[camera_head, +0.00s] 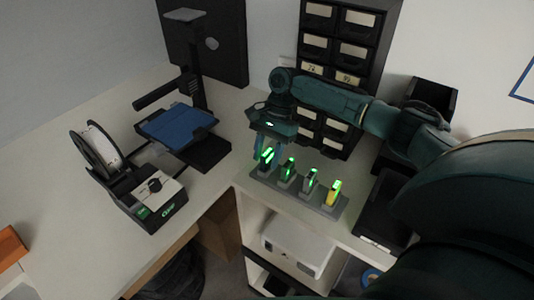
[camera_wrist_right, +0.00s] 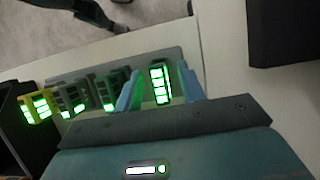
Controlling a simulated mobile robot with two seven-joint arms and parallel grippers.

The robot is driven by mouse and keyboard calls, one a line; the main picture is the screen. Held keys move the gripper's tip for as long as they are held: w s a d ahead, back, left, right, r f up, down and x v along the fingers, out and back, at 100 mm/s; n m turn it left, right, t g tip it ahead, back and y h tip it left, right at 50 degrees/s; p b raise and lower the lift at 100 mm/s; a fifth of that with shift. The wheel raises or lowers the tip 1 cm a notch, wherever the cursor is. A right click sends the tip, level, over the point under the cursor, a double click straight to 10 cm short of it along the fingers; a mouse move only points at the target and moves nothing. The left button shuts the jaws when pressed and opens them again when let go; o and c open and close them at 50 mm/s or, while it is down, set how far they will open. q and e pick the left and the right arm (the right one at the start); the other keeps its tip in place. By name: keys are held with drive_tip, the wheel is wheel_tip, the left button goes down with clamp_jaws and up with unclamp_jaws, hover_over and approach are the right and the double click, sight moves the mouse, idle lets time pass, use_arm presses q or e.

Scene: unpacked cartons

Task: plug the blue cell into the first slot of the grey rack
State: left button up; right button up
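The grey rack (camera_head: 320,205) stands on the right-hand worktop and holds a row of cells with green lights. A cell (camera_head: 267,157) stands at the rack's left end; its body colour is hard to tell, so I cannot confirm it is the blue cell. My right gripper (camera_head: 266,150) is over that end, fingers pointing down. In the wrist view the same cell (camera_wrist_right: 160,83) stands between the light-blue fingers, with a small gap on each side. How deep it sits in its slot is hidden. My left gripper is not in view.
Two grey-green cells (camera_head: 289,168) and a yellow cell (camera_head: 334,191) fill the rack further right. A drawer cabinet (camera_head: 348,50) stands behind. A black bin (camera_head: 380,215) is right of the rack. A printer with a blue bed (camera_head: 176,127) and a spool stand left.

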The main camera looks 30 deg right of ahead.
sight(267, 152)
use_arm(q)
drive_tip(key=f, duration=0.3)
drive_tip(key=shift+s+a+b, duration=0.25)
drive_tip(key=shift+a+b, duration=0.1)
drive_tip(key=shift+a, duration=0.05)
use_arm(e)
wheel_tip(267, 152, up, 10)
drive_tip(key=shift+r, duration=0.1)
drive_tip(key=s+a+f+n+t, duration=0.2)
drive_tip(key=s+a+f+n, duration=1.05)
drive_tip(key=a+f, duration=0.35)
drive_tip(key=s+d+n+t+h, duration=0.2)
drive_tip(key=s+d, duration=0.1)
drive_tip(key=s, duration=0.4)
drive_tip(key=s+d+n+t+h, duration=0.1)
drive_tip(key=s+d+h, duration=0.1)
drive_tip(key=s+d, duration=0.3)
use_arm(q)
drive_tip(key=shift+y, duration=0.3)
use_arm(e)
drive_tip(key=w+a+f+t+y, duration=0.2)
drive_tip(key=w+a+f+t, duration=0.2)
drive_tip(key=f, duration=0.6)
drive_tip(key=a+n+t, duration=0.1)
drive_tip(key=a+t, duration=0.1)
drive_tip(key=a, duration=0.1)
drive_tip(key=shift+w+f+t+y, duration=0.2)
drive_tip(key=shift+f+t+y, duration=0.1)
drive_tip(key=shift+t, duration=0.1)
